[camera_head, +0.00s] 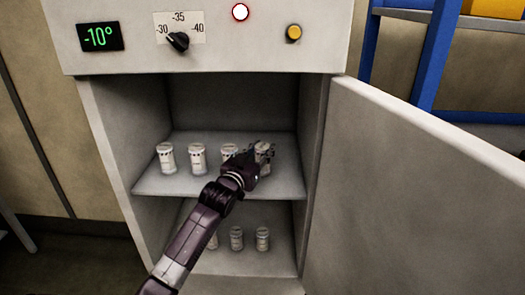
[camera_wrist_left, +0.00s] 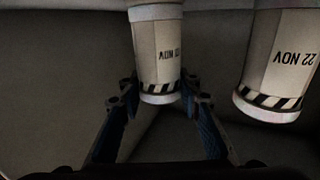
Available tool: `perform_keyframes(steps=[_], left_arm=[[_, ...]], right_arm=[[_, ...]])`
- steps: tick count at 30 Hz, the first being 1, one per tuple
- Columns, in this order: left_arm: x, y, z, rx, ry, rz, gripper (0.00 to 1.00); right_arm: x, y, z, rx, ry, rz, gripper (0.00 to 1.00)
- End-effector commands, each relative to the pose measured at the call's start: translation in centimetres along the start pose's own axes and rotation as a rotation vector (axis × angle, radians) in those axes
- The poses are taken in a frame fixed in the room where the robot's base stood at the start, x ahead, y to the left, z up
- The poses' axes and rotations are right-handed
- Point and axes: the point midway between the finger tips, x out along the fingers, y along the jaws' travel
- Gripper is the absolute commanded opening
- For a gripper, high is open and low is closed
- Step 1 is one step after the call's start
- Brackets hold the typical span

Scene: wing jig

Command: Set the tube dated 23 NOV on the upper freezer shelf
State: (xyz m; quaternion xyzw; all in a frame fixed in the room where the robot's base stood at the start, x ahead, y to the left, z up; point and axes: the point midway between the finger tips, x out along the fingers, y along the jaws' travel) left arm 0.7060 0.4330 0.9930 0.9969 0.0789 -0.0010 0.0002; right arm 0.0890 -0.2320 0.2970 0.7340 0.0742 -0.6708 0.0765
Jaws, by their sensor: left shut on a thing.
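A white tube (camera_head: 263,158) is at the right end of the row on the upper freezer shelf (camera_head: 165,185). My left gripper (camera_head: 262,154) is shut around it; its fingers cover part of it. In the left wrist view the gripper (camera_wrist_left: 157,90) has one finger on each side of this tube (camera_wrist_left: 158,50). Its label shows NOV upside down; the day is turned partly away and hard to read. I cannot tell whether its base touches the shelf. My right gripper is not in view.
Beside it stands a tube (camera_wrist_left: 278,60) marked 22 NOV. More tubes (camera_head: 167,158) stand to the left on the upper shelf, and several (camera_head: 236,238) on the lower shelf. The freezer door (camera_head: 410,190) is open at the right. The panel display (camera_head: 100,37) reads -10°.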

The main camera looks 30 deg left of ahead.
Motion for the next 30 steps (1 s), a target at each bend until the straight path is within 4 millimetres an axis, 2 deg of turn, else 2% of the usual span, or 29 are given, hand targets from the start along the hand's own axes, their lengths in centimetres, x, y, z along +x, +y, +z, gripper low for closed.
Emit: perform_keyframes(steps=[12, 13, 17, 27, 30], left_arm=[[0.00, 0.03, 0.59, 0.000, 0.003, 0.001, 0.04], [0.00, 0.03, 0.62, 0.000, 0.002, 0.001, 0.34], [0.00, 0.03, 0.60, 0.000, 0.002, 0.001, 0.48], [0.00, 0.02, 0.21, 0.000, 0.002, 0.001, 0.49], [-0.85, 0.05, 0.50, 0.000, 0.000, 0.001, 0.49]], right_arm=[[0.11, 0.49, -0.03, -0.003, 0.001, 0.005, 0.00], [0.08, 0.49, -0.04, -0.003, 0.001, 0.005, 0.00], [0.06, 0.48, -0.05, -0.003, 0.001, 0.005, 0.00], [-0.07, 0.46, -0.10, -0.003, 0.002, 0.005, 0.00], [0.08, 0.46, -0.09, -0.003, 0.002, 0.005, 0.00]])
